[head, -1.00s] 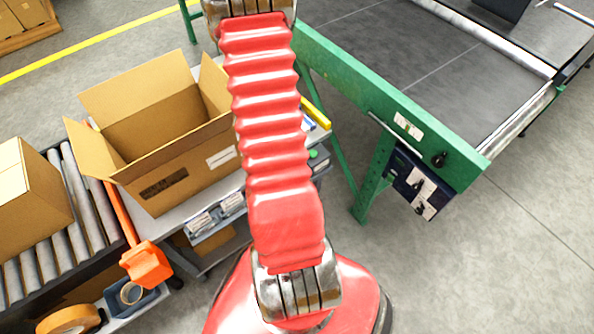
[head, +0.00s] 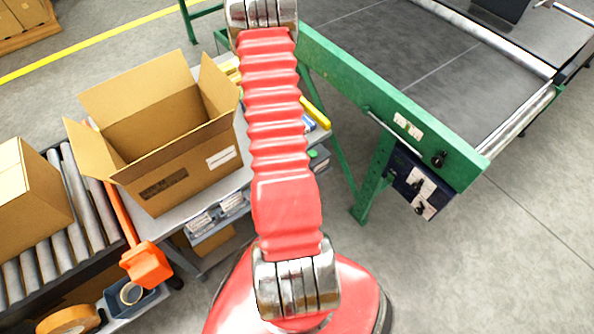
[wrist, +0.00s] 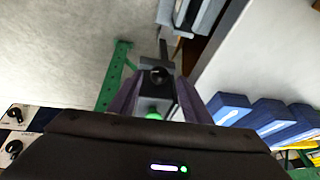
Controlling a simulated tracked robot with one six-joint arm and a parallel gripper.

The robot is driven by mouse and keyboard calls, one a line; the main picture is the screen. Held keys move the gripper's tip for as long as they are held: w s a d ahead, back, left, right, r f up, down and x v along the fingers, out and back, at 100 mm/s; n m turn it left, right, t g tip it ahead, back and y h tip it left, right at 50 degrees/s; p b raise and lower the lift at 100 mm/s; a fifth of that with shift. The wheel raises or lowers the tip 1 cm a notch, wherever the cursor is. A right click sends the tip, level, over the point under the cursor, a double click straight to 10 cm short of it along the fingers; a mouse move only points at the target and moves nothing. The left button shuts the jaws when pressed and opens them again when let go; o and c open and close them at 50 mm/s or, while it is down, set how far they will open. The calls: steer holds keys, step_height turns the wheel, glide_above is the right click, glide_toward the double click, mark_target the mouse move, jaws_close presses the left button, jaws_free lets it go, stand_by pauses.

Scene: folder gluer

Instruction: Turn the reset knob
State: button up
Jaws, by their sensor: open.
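Two more black knobs (wrist: 14,146) with pale labels are on a dark panel at the left edge. No readable label tells which knob is the reset knob. My gripper is hidden in the head view.
An open carton (head: 190,165) stands on a grey table left of my arm. Blue packs (wrist: 228,108) lie right of my gripper. Floor is clear at right.

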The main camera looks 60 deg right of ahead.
steer(key=x, duration=0.4)
steer(key=shift+c, duration=0.4)
steer(key=c, duration=0.9)
